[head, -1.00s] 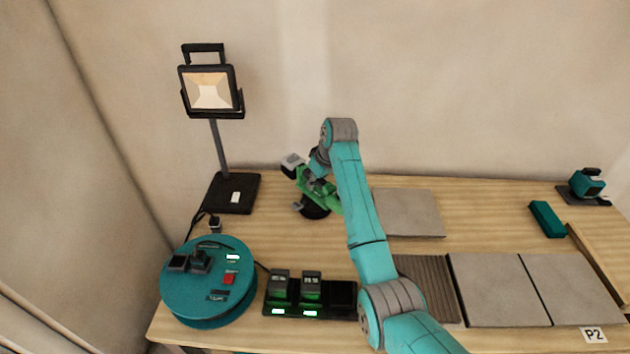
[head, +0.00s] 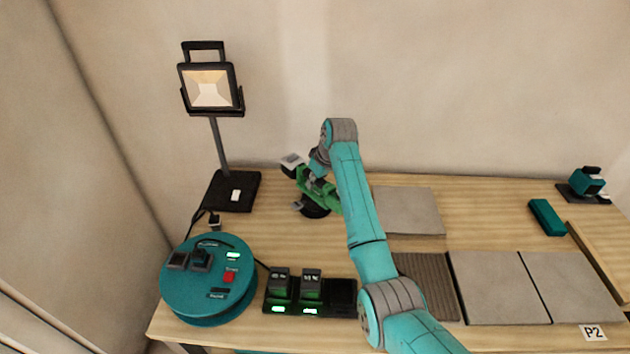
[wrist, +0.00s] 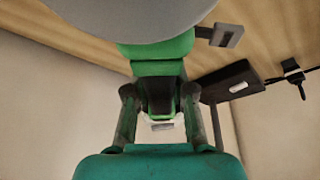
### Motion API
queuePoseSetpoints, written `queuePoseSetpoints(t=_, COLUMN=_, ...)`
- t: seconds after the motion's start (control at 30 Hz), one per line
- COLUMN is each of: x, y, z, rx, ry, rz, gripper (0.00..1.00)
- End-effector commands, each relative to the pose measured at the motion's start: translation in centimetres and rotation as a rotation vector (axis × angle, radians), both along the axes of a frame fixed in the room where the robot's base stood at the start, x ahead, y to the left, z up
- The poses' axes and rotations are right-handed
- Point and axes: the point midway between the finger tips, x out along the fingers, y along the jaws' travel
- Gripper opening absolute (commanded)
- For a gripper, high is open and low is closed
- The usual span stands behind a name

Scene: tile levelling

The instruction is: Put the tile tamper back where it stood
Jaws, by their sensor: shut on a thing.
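The tile tamper (head: 327,198) has a green body, a round dark pad at its lower end and a grey block at its upper left. It is at the back of the bench, left of centre, and partly hidden behind my arm. My gripper (wrist: 160,97) is shut on it. In the wrist view, the tamper's green body (wrist: 158,50) sits between the two fingers, with its grey round pad beyond, facing the wooden top. I cannot tell whether the pad touches the bench.
A work lamp (head: 232,190) stands left of the tamper. A teal cable reel (head: 190,295) and a charger with batteries (head: 340,297) are in front. A grey tile (head: 412,212) lies right of the tamper, with more tiles (head: 497,290) at the front right.

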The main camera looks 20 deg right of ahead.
Motion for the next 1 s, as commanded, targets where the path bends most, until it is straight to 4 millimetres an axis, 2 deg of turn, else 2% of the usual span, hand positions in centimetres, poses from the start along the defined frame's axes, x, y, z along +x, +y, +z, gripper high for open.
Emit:
queuePoseSetpoints(t=0.03, x=0.1, y=0.0, z=0.2, rx=0.000, ry=-0.005, rz=0.000, gripper=0.31)
queuePoseSetpoints(t=0.1, x=0.1, y=0.0, z=0.2, rx=0.000, ry=-0.003, rz=0.001, gripper=0.48)
queuePoseSetpoints(t=0.13, x=0.1, y=0.0, z=0.2, rx=0.001, ry=-0.003, rz=0.000, gripper=0.53)
queuePoseSetpoints(t=0.4, x=-0.1, y=0.0, z=-0.2, rx=0.000, ry=0.003, rz=-0.001, gripper=0.53)
queuePoseSetpoints(t=0.57, x=-0.3, y=-0.2, z=0.8, rx=0.000, ry=0.000, rz=-0.001, gripper=0.53)
queuePoseSetpoints(t=1.0, x=-3.0, y=-1.6, z=8.3, rx=0.000, ry=-0.005, rz=0.000, gripper=0.53)
